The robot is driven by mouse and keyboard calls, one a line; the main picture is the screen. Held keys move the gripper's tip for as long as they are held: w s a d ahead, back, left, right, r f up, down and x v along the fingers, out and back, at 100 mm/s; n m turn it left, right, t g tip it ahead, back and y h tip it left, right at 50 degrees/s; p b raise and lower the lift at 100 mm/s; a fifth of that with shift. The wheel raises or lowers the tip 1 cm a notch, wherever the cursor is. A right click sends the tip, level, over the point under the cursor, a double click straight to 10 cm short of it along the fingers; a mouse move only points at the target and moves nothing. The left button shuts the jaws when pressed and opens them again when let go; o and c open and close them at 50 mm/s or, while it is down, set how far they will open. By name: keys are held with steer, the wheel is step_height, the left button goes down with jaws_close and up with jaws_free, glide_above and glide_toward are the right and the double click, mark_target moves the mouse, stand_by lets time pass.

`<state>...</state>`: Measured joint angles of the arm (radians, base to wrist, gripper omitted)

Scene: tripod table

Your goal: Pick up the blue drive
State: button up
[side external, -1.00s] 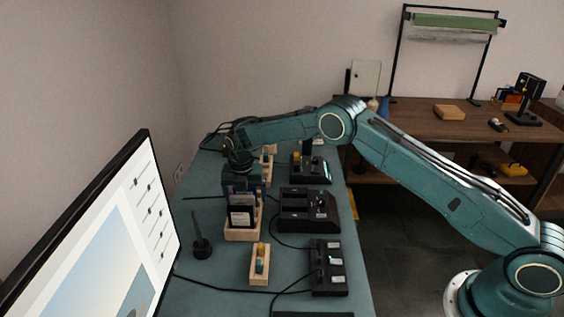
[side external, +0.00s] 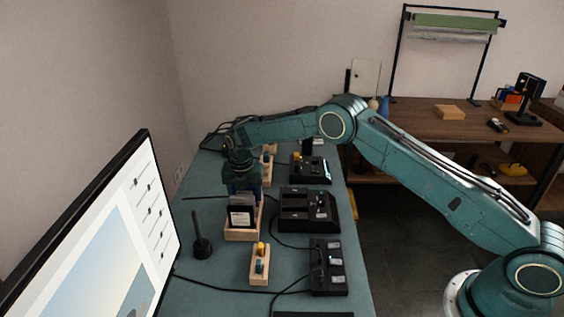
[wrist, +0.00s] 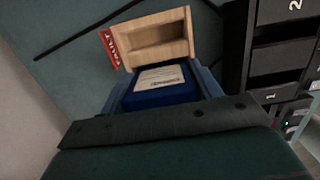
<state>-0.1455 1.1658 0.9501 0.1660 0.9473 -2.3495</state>
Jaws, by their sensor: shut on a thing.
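The blue drive (wrist: 160,84) has a pale label and sits between the two blue fingers of my gripper (wrist: 163,92) in the wrist view. My gripper is shut on it. In the side external view my gripper (side external: 241,183) points down over the wooden rack (side external: 243,235). The blue drive is largely hidden there by my gripper and the grey drive. I cannot tell whether it is clear of the rack.
In the wrist view, a wooden box (wrist: 158,38) with a red label lies just beyond the drive, beside a black numbered dock (wrist: 275,62). The side external view shows black docks (side external: 300,222), cables, a small wooden holder (side external: 260,271), a dark stand (side external: 201,247) and a large screen (side external: 110,235).

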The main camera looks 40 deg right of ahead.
step_height(320, 180, up, 20)
steer(key=shift+f, duration=0.2)
stand_by(0.4)
steer(key=shift+s+d, duration=0.1)
steer(key=shift+d, duration=0.1)
stand_by(0.8)
steer(key=s+d+f, duration=0.3)
steer(key=s+f, duration=0.1)
steer(key=s, duration=0.2)
steer(key=s+d+f, duration=0.4)
steer(key=s, duration=0.3)
steer(key=shift+d, duration=0.15)
steer(key=shift+f, duration=0.15)
stand_by(0.6)
steer(key=shift+f, duration=2.65)
